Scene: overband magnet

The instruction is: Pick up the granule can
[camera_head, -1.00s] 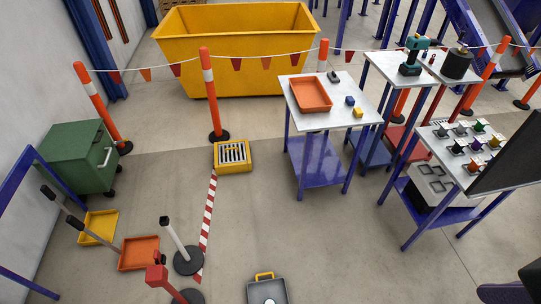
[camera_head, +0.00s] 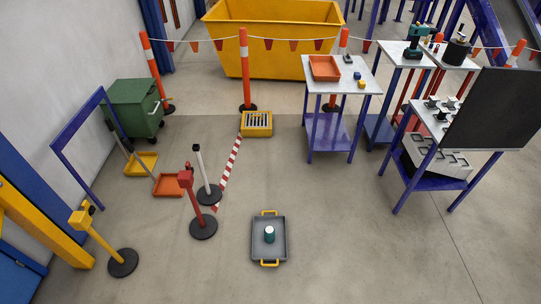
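A small can (camera_head: 269,234), dark green with a pale top, stands upright in a grey tray with yellow handles (camera_head: 281,250) on the floor at the lower middle. A larger dark round can or pot (camera_head: 457,52) stands on a white-topped table at the upper right, with something upright at its top. No label can be read, so I cannot tell for certain which one is the granule can. Neither of my grippers is in view.
Red (camera_head: 203,228) and yellow (camera_head: 122,262) posts on round bases and a white post (camera_head: 208,193) stand left of the tray. A table with an orange tray (camera_head: 325,68) stands behind. The floor right of the tray is clear.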

